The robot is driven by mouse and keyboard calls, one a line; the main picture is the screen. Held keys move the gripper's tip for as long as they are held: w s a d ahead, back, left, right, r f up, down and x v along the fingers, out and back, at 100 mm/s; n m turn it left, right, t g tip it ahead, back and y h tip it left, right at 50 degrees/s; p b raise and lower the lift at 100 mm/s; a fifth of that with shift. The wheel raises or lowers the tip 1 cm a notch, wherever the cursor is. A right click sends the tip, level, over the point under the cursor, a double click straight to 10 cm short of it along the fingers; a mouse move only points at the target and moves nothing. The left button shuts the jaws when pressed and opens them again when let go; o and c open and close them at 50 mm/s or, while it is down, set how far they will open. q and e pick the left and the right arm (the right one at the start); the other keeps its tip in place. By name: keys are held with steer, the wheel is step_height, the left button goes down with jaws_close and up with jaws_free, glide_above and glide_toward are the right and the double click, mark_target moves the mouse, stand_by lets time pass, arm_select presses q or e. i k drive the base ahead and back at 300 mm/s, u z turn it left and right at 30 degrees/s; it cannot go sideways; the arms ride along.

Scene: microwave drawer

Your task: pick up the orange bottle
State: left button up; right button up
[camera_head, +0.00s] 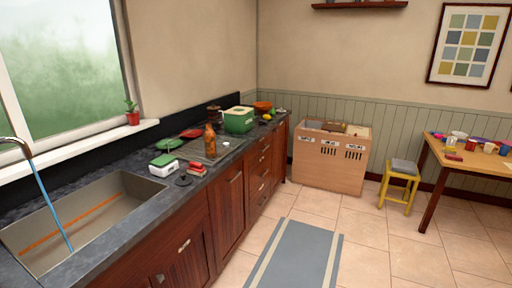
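The orange bottle (210,141) stands upright on the dark stone counter, about the middle of its length, on or beside a grey ribbed drainer area (218,153). It is orange-brown with a narrow neck. A green container (238,120) stands just behind it to the right. Neither of my grippers shows in the head view, and nothing is touching the bottle.
The counter holds a sink (85,215) with a tap (18,146) at the near left, a white-and-green box (163,166) and a red item (197,168). Wooden bins (330,160), a yellow stool (401,182) and a table (470,160) stand beyond. The floor around the grey rug (295,255) is clear.

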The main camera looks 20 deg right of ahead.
mark_target(209, 133)
steer(key=u, duration=0.5)
steer(key=k, duration=0.15)
steer(key=z, duration=1.45)
steer(key=i, duration=0.95)
steer(key=u, duration=0.6)
steer(key=i, duration=0.7)
steer(key=u, duration=0.75)
